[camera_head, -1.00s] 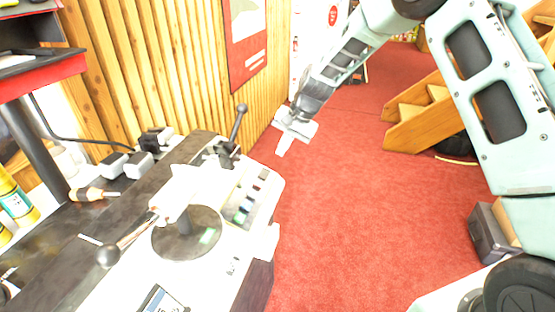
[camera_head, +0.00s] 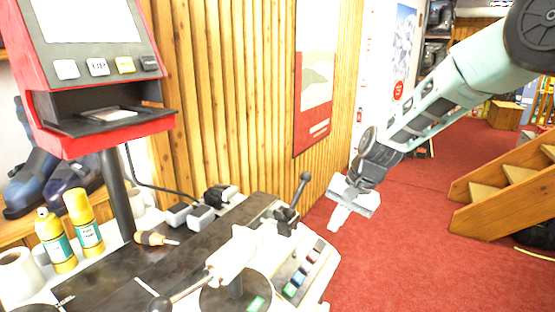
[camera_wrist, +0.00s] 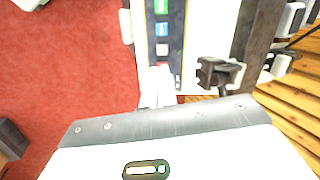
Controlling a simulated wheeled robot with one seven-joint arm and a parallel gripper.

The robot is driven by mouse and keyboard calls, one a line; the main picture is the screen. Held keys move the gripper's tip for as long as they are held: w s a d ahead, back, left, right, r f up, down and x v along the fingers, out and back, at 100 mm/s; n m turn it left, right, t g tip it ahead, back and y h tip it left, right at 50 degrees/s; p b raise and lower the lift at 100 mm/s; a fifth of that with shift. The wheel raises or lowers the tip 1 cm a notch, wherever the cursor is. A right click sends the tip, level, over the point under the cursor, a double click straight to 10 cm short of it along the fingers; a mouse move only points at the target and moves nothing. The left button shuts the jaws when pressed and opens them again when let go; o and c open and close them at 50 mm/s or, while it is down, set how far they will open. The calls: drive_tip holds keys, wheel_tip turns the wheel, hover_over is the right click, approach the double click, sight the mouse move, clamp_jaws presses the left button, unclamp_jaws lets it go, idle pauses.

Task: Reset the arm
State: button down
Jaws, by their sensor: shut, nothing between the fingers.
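My gripper (camera_head: 342,215) hangs in the air just right of the binding bench, over the red carpet, with its fingers pointing down. Its fingers are together and hold nothing. The arm reaches in from the upper right, bent at the elbow. In the wrist view the gripper fingertips (camera_wrist: 157,88) show near the bench's edge, in line with the coloured button panel (camera_wrist: 162,30). The bench machine (camera_head: 262,240) carries a black lever (camera_head: 296,200) and a long handle with a dark ball (camera_head: 163,303).
A red kiosk with a screen (camera_head: 95,70) stands at the left on a dark post. Yellow bottles (camera_head: 83,222) and an orange-handled screwdriver (camera_head: 152,238) are on the bench. Wooden steps (camera_head: 505,200) stand at the right. Red carpet (camera_head: 420,265) lies open between.

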drive_tip(key=s+a+r+n, duration=0.2)
drive_tip(key=s+a, duration=0.1)
drive_tip(key=s, duration=0.3)
drive_tip(key=s+a+r+n, duration=0.2)
drive_tip(key=s, duration=0.4)
drive_tip(key=s+d+r+n+h, duration=0.1)
drive_tip(key=s+n, duration=0.7)
drive_tip(key=s, duration=1.3)
drive_tip(key=d+h, duration=0.1)
drive_tip(key=h, duration=0.1)
drive_tip(key=shift+s+g+h, duration=0.3)
drive_tip(key=shift+s+g, duration=0.05)
drive_tip(key=shift+g, duration=0.05)
